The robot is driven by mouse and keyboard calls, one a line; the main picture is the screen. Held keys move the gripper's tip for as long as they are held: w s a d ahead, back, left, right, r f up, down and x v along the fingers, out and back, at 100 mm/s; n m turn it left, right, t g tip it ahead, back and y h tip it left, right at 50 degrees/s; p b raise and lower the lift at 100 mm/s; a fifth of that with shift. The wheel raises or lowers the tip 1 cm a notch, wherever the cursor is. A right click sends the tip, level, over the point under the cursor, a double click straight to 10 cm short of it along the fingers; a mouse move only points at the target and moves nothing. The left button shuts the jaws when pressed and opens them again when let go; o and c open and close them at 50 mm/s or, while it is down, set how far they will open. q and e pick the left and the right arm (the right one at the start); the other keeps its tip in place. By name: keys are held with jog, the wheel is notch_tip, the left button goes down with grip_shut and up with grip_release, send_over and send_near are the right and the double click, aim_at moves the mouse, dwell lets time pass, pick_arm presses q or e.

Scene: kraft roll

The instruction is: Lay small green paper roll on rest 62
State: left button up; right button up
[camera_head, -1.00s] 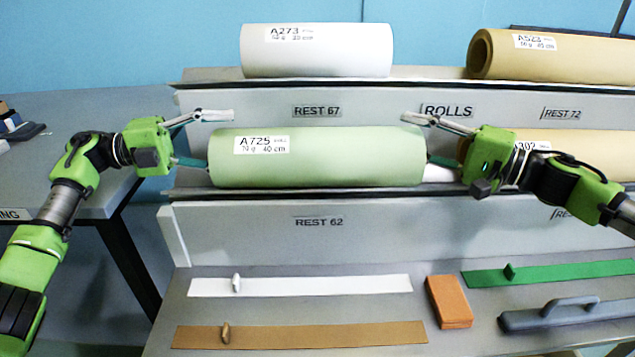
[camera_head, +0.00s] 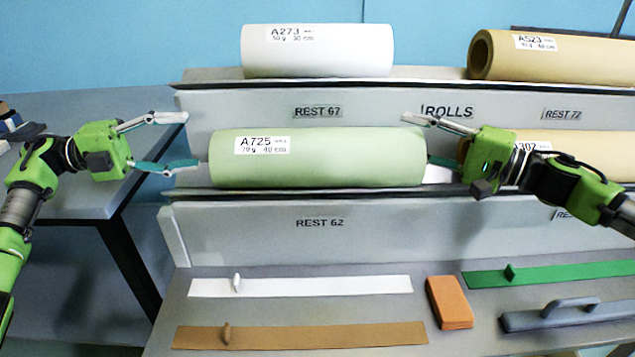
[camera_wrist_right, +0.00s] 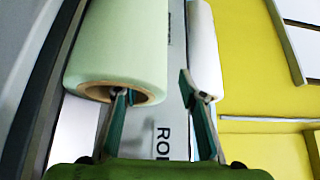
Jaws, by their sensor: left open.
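The green paper roll (camera_head: 330,165), labelled A725, lies level on the ledge above the sign REST 62 (camera_head: 319,222). My left gripper (camera_head: 191,140) is open and empty, just off the roll's left end. My right gripper (camera_head: 418,138) is open at the roll's right end. The right wrist view shows the green roll (camera_wrist_right: 125,40) with its brown core facing my right gripper (camera_wrist_right: 154,84). One finger is at the core's opening, and the other is outside, beside the roll. How far the finger reaches into the core is hidden.
A white roll (camera_head: 317,50) and a brown roll (camera_head: 555,55) lie on the upper ledge. Another brown roll (camera_head: 590,150) is partly behind my right arm. The lower tabletop holds strips, an orange block (camera_head: 450,302) and a grey handled tool (camera_head: 565,314).

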jog(key=v, duration=0.7)
jog(key=shift+w+d+f, duration=0.15)
jog(key=shift+d+f, duration=0.15)
jog(key=shift+f, duration=0.05)
jog(key=shift+s+d+r, duration=0.15)
jog(key=shift+s+r, duration=0.15)
jog(key=shift+s, duration=0.1)
